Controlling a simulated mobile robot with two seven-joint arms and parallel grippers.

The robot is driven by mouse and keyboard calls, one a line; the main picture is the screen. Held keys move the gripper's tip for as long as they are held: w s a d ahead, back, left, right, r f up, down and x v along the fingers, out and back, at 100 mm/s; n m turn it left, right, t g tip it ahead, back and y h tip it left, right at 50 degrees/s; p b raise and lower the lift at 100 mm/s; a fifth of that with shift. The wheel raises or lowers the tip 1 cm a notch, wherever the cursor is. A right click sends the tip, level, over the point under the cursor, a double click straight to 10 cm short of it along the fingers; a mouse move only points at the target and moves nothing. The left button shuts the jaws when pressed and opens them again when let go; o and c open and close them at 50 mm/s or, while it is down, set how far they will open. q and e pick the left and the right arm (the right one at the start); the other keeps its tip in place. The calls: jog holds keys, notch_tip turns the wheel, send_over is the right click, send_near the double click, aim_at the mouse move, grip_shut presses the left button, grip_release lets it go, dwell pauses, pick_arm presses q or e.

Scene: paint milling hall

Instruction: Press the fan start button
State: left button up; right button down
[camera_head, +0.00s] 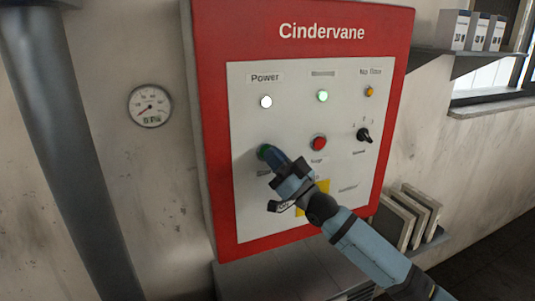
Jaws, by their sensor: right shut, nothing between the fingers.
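A red control cabinet (200,60) marked "Cindervane" hangs on the wall with a pale panel (245,205). A green button (263,151) sits at the panel's lower left; its label below is partly covered. My right gripper (272,157) is shut with nothing in it, its tip at the green button. I cannot tell whether it touches or presses it. A red button (319,143) is to the right, and a black selector knob (363,135) is farther right. Above are a white lamp (266,102), a green lamp (323,96) and an amber lamp (370,92). My left gripper is not in view.
A round gauge (150,105) is on the wall left of the cabinet, beside a thick grey pipe (65,150). White boxes (453,30) stand on a shelf at upper right. Flat panels (420,215) lean at lower right. My right forearm covers the panel's lower right part.

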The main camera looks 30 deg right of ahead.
jog(key=shift+s, duration=0.1)
jog(key=shift+s+a+p, duration=0.1)
jog(key=shift+s+p, duration=0.2)
jog(key=shift+s, duration=0.45)
jog(key=shift+s+a+p, duration=0.15)
jog(key=shift+s+p, duration=0.6)
jog(key=shift+s, duration=1.75)
jog(key=s+a+f+m+g+h, duration=0.1)
jog(key=s+a+f+g+h, duration=0.15)
jog(key=f, duration=0.85)
jog(key=s+a+f+m+g+h, duration=0.1)
jog(key=s+a+f+g+h, duration=0.15)
jog(key=f, duration=0.85)
jog(key=s+a+f+g+h, duration=0.1)
jog(key=s+a+f+g, duration=0.1)
jog(key=s+f, duration=0.7)
jog(key=s+a+f+g+h+p, duration=0.1)
jog(key=s+f+g, duration=0.3)
jog(key=s+f, duration=0.6)
jog(key=shift+s+a+f+m+h, duration=0.25)
jog(key=shift+a+f+m+h, duration=0.2)
jog(key=shift+a+h, duration=0.3)
